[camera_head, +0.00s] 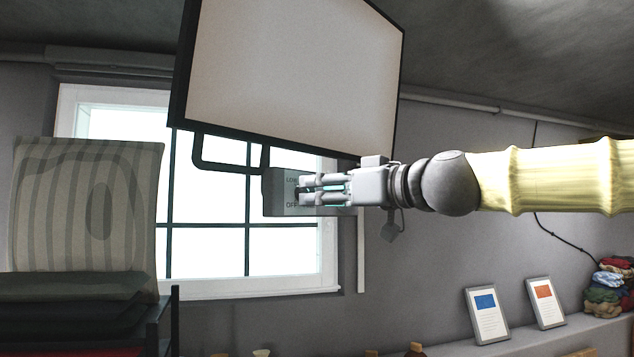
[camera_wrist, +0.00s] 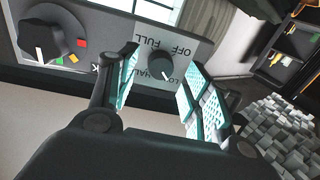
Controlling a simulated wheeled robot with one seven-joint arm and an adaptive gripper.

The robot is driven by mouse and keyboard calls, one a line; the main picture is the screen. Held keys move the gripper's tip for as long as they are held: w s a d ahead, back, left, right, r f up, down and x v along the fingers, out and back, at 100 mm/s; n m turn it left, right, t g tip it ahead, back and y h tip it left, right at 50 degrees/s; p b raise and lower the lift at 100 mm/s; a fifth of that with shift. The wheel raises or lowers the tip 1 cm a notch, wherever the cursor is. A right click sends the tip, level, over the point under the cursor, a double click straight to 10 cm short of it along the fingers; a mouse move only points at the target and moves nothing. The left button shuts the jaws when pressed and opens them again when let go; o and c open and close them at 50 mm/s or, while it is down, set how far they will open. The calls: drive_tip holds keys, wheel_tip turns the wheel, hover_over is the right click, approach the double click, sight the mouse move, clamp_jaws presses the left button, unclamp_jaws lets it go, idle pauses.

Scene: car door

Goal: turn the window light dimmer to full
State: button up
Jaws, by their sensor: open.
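A small dark dimmer knob (camera_wrist: 160,65) sits on a light label plate (camera_wrist: 190,47) in the wrist view. The plate reads OFF, FULL, LOW and HALF, upside down here. In the head view my gripper (camera_head: 308,189) is at the grey control box (camera_head: 277,203) and hides the knob; LOW and OFF show beside the fingers.
A larger black knob (camera_wrist: 50,38) with coloured marks is beside the dimmer plate. A large framed panel (camera_head: 290,75) hangs just above the control box, with a black bracket (camera_head: 230,168) at its left. The bright window (camera_head: 210,200) lies behind.

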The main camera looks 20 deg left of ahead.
drive_tip(key=shift+x, duration=0.95)
drive_tip(key=c, duration=1.1)
drive_tip(key=shift+o, duration=0.2)
